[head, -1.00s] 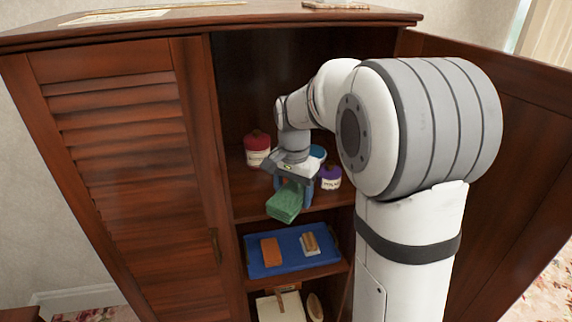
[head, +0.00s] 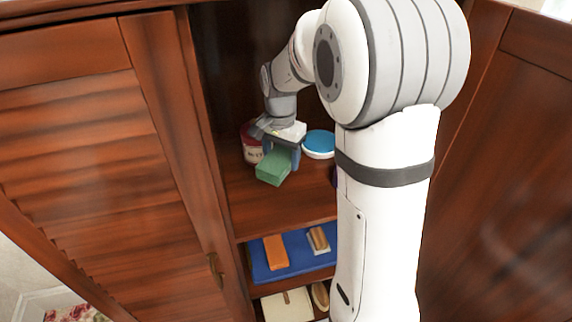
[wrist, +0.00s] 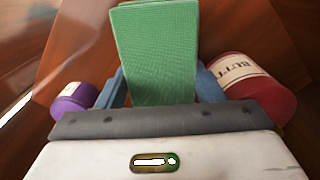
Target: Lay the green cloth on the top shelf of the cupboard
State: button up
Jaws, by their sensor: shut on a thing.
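The green cloth (head: 273,167) is a folded block held in my gripper (head: 281,155). In the wrist view the cloth (wrist: 155,45) sits between the two blue fingers of my gripper (wrist: 160,88), which are shut on it. In the head view it is over the top shelf (head: 280,205) of the open cupboard (head: 110,150); I cannot tell whether it touches the shelf. The shelf's front part is bare.
A red jar (head: 251,150) stands left of my gripper, and a blue-lidded tub (head: 319,142) right of it. A purple jar (wrist: 75,100) shows in the wrist view. Below, a blue tray (head: 298,262) holds an orange block (head: 275,251) and a brush (head: 318,240).

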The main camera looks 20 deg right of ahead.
jog(key=shift+f+p, duration=0.35)
jog(key=shift+f, duration=2.7)
jog(key=shift+f, duration=0.15)
jog(key=o, duration=1.1)
jog(key=shift+c, duration=0.2)
notch_tip(320, 180, up, 7)
jog(key=shift+r+b, duration=0.1)
jog(key=shift+b, duration=0.4)
jog(key=s+r+n+t, duration=0.1)
jog(key=s+n, duration=0.3)
jog(key=s, duration=0.6)
jog(key=s+r+n+t, duration=0.2)
jog(key=s+r+n, duration=0.2)
jog(key=s, duration=0.7)
jog(key=shift+s+n, duration=0.25)
jog(key=shift+n, duration=0.35)
